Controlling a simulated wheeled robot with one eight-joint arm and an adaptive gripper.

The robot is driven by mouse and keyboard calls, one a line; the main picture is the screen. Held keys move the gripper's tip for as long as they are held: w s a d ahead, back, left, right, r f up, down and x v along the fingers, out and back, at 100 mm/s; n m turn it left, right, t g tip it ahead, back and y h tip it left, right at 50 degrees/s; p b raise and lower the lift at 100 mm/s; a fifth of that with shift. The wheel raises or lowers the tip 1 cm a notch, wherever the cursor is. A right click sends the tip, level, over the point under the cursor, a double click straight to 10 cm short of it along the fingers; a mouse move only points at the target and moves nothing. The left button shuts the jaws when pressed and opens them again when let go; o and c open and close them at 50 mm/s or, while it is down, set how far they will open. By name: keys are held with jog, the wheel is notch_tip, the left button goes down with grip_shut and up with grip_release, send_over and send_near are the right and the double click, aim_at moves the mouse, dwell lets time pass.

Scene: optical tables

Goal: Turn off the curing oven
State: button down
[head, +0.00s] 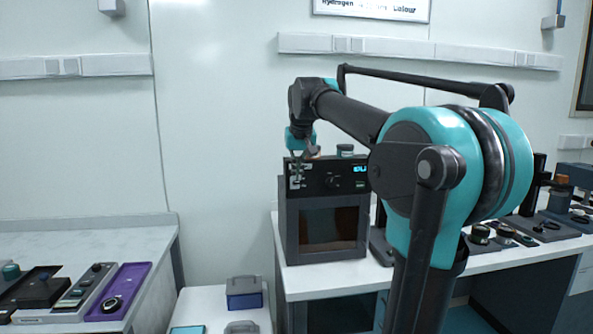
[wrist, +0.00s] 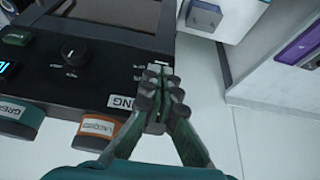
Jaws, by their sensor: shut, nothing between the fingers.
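The curing oven (head: 331,232) is a dark box with a window, standing at the left end of the middle bench. Its front panel (wrist: 50,75) has a round black knob (wrist: 74,50), which also shows in the head view (head: 333,181), and a lit blue display (head: 360,169). My gripper (wrist: 160,82) is shut and empty, with its fingertips at the end of the panel beside a small pale plate (wrist: 138,73). In the head view my gripper (head: 297,175) is in front of the panel's upper left. Any switch there is hidden by the fingers; I cannot tell whether they touch it.
Labelled jars, one teal (wrist: 20,118) and one orange (wrist: 98,130), stand on the oven top close to my gripper. A blue box (head: 244,294) sits on a low white table left of the oven. A purple tray (head: 118,292) lies on the left bench.

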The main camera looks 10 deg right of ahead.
jog(key=s+f+t, duration=0.1)
jog(key=t, duration=0.2)
jog(key=shift+s+f+t, duration=0.3)
jog(key=shift+s+f, duration=0.05)
jog(key=t, duration=0.1)
jog(key=f+t, duration=0.1)
jog(key=t, duration=0.1)
jog(key=shift+s+f, duration=0.25)
jog(key=shift+w+r, duration=0.35)
jog(key=shift+w, duration=0.35)
jog(key=shift+r, duration=0.1)
